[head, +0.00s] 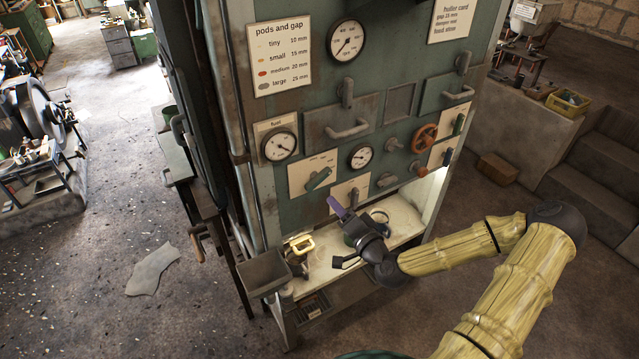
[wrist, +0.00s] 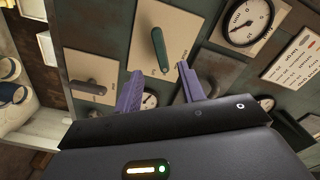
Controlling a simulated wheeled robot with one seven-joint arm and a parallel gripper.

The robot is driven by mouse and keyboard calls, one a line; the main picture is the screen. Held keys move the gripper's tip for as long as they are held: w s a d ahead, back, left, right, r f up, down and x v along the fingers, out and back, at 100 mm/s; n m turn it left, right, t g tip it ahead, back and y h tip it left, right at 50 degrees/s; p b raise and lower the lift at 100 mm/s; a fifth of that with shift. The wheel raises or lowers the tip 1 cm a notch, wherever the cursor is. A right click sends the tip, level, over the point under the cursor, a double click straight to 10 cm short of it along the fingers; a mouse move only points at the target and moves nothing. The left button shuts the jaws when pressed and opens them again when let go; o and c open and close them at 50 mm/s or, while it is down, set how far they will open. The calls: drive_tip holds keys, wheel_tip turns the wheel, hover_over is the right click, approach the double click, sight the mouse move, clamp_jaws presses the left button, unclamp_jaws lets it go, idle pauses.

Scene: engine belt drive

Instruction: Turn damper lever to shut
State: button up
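A green lever (head: 319,178) sits slanted on a cream plate on the cabinet front; it also shows in the wrist view (wrist: 160,50), just beyond my fingertips. A second lever (head: 352,196) is on a lower plate, partly covered by my gripper in the head view, and it shows at left in the wrist view (wrist: 88,87). The labels are too small to read, so I cannot tell which lever is the damper. My gripper (head: 338,204) is in front of the lower panel. Its two purple fingers (wrist: 160,72) are spread apart with nothing between them.
A small gauge (head: 361,157), a fuel gauge (head: 280,147) and a red handwheel (head: 424,138) surround the plates.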

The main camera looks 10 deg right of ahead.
sight(319, 183)
drive_tip(key=p+x, duration=0.4)
drive_tip(key=x, duration=0.5)
drive_tip(key=shift+w+r, duration=0.15)
drive_tip(key=shift+w, duration=0.05)
drive_tip(key=shift+w+a, duration=0.1)
drive_tip(key=shift+w, duration=0.5)
clamp_jaws()
